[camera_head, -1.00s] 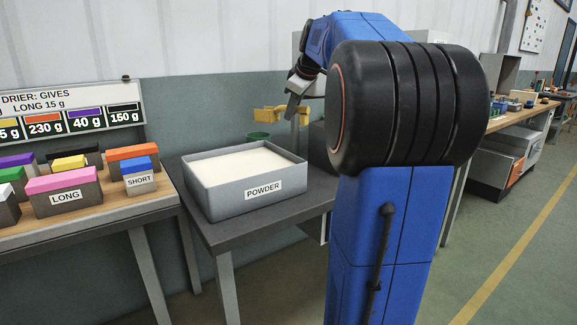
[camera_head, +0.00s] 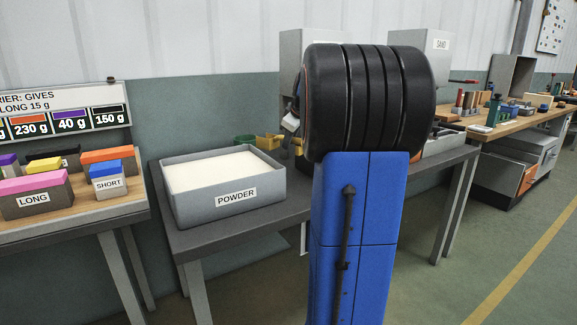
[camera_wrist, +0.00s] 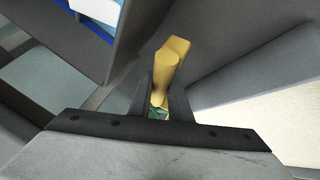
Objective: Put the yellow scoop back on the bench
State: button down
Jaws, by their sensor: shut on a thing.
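The yellow scoop (camera_head: 268,142) shows behind the powder box in the head view, low and near bench height; I cannot tell whether it touches the bench. In the wrist view its yellow handle (camera_wrist: 168,65) stands up from between my gripper's fingers (camera_wrist: 160,103), which are shut on it. In the head view my gripper is mostly hidden behind my own arm. The dark grey bench (camera_head: 240,226) carries the grey powder box (camera_head: 200,208), filled with pale powder. The powder also shows at the right of the wrist view (camera_wrist: 270,115).
A green container (camera_head: 245,140) is just left of the scoop. A grey unit labelled SAND (camera_head: 420,62) stands at the back right. A wooden table (camera_head: 90,214) with several coloured blocks is at left. Another workbench (camera_head: 520,124) with tools is at far right.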

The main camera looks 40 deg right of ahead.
notch_tip(320, 180, down, 9)
jog(key=shift+f, duration=0.15)
dwell(0.4)
jog(key=shift+f, duration=0.15)
jog(key=c, duration=1.6)
grip_release()
jog(key=shift+c, duration=0.2)
jog(key=v, duration=1.2)
jog(key=shift+s, duration=0.1)
